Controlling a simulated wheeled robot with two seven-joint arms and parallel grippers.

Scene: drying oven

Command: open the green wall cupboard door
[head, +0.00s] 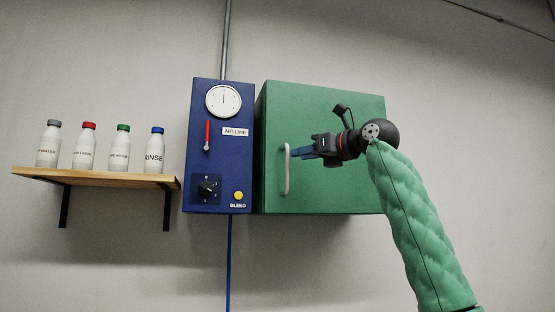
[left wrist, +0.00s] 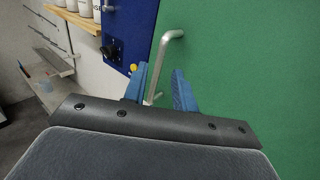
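The green wall cupboard (head: 330,110) hangs at the centre right of the head view, and its door looks shut. A pale vertical bar handle (head: 286,170) is at the door's left side. My left gripper (head: 297,152) is at the handle, its blue fingers pointing left. In the left wrist view the left gripper (left wrist: 159,72) is open, with the handle (left wrist: 161,60) showing between the two fingers. The green door (left wrist: 245,70) fills the right of that view. I cannot tell whether a finger touches the handle. My right gripper is not in view.
A blue air line panel (head: 217,145) with a gauge, red lever, black knob and yellow button is directly left of the cupboard. Further left, a wooden shelf (head: 100,178) holds several white bottles. The wall right of the cupboard is bare.

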